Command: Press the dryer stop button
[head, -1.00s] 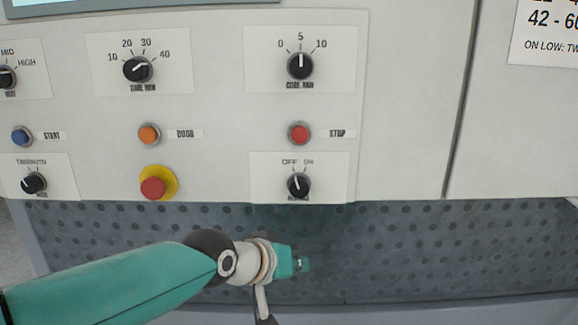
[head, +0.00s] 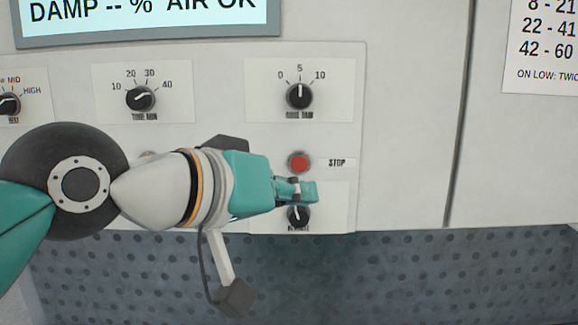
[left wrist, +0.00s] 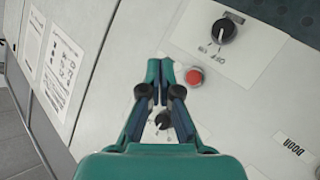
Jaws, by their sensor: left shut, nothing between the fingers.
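The red stop button (head: 300,162) sits in a grey ring on the white panel, beside the label STOP (head: 337,162). It also shows in the left wrist view (left wrist: 194,77), just right of the fingertips. My left gripper (head: 309,191) is shut and empty. In the head view its tips appear just below the button, in front of the upper part of the OFF/ON knob's plate. The button is uncovered, and a gap shows between it and the fingers. My right gripper is not in view.
A black knob (head: 298,216) is partly behind my fingers, below the button. Another knob (head: 299,95) with a 0-5-10 scale is above it. My left arm hides the panel's lower left controls. A display (head: 150,12) is at the top. The panel right of STOP is clear.

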